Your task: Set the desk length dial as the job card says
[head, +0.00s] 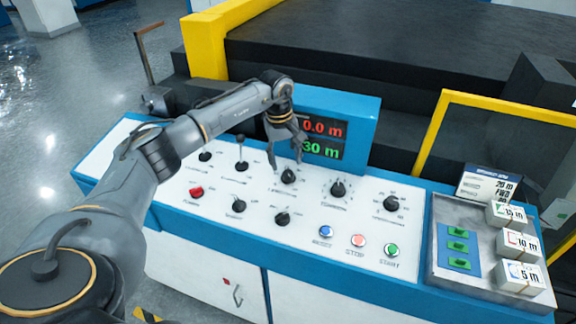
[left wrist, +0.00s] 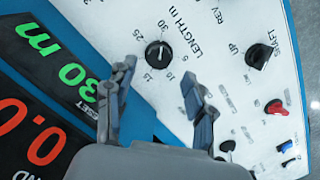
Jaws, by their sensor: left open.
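The length dial (head: 288,176) is a black knob on the white sloping desk panel, with a number scale around it. In the left wrist view the dial (left wrist: 158,54) sits beside the label "LENGTH m"; its exact pointer direction is hard to read. My left gripper (head: 286,158) is open just above the dial. In the left wrist view its fingers (left wrist: 158,84) are spread, with nothing between them, and the dial lies beyond the tips. The job card (head: 487,187) stands at the right and shows "20 m" with smaller text. The display (head: 322,138) shows red 0.0 m and green 30 m.
Other black knobs (head: 338,188), a lever (head: 241,150) and a red switch (head: 196,191) surround the dial. Blue, red and green buttons (head: 358,241) line the front. A grey tray (head: 440,215) at the right holds labelled white boxes (head: 520,277) and green pieces (head: 459,247).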

